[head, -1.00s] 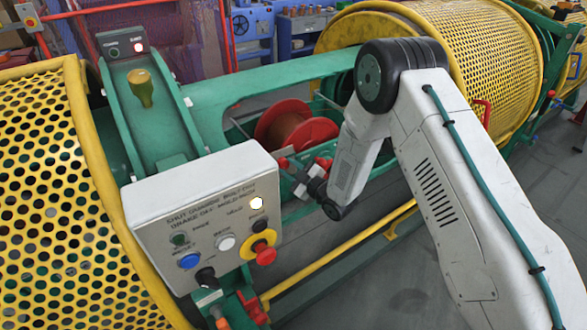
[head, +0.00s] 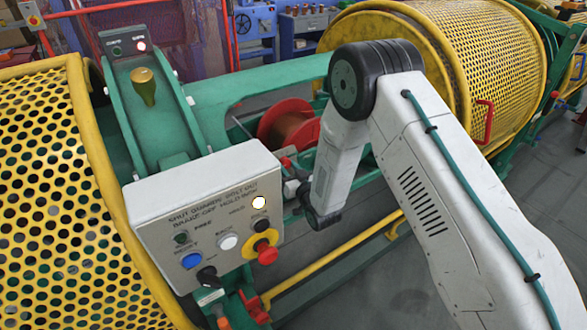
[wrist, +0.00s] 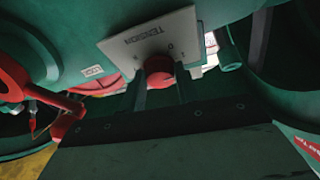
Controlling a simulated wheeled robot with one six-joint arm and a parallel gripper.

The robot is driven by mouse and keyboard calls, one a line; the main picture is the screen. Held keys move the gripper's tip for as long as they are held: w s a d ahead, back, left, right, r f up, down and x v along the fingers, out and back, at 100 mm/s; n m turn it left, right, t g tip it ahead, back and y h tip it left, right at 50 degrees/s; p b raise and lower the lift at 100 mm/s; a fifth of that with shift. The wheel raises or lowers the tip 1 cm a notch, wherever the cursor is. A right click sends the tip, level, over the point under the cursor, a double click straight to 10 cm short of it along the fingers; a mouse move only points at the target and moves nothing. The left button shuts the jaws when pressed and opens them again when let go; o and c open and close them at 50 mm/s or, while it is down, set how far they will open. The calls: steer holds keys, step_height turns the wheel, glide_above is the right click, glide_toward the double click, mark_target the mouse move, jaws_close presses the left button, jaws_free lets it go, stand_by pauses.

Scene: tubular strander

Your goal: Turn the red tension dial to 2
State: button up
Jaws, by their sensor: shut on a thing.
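The red tension dial (wrist: 160,72) shows in the wrist view at the lower edge of a pale plate (wrist: 140,38) marked TENSION. The plate appears upside down with small marks near the dial, too small to read surely. My gripper (wrist: 161,84) is shut on the dial, with a dark finger on each side of it. I cannot tell which number the dial points to. In the head view my arm reaches down to the machine's green frame (head: 215,95), and its forearm and wrist hide the dial.
A grey control box (head: 205,205) with several buttons stands left of my wrist. A red spool (head: 288,125) sits behind it. Yellow perforated drums flank the frame, one at left (head: 55,190) and one at right (head: 460,60). A yellow rail (head: 330,255) runs below my wrist.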

steer(key=shift+w+a+r+m+t+h, duration=0.15)
steer(key=shift+m+h, duration=0.45)
steer(key=shift+m, duration=0.8)
steer(key=shift+s+d+r+m+t+h, duration=0.15)
steer(key=shift+m+h, duration=0.45)
steer(key=shift+m, duration=0.8)
steer(key=shift+w+a, duration=0.1)
steer(key=o, duration=1)
steer(key=shift+c, duration=0.2)
steer(key=shift+f, duration=0.15)
steer(key=v, duration=0.8)
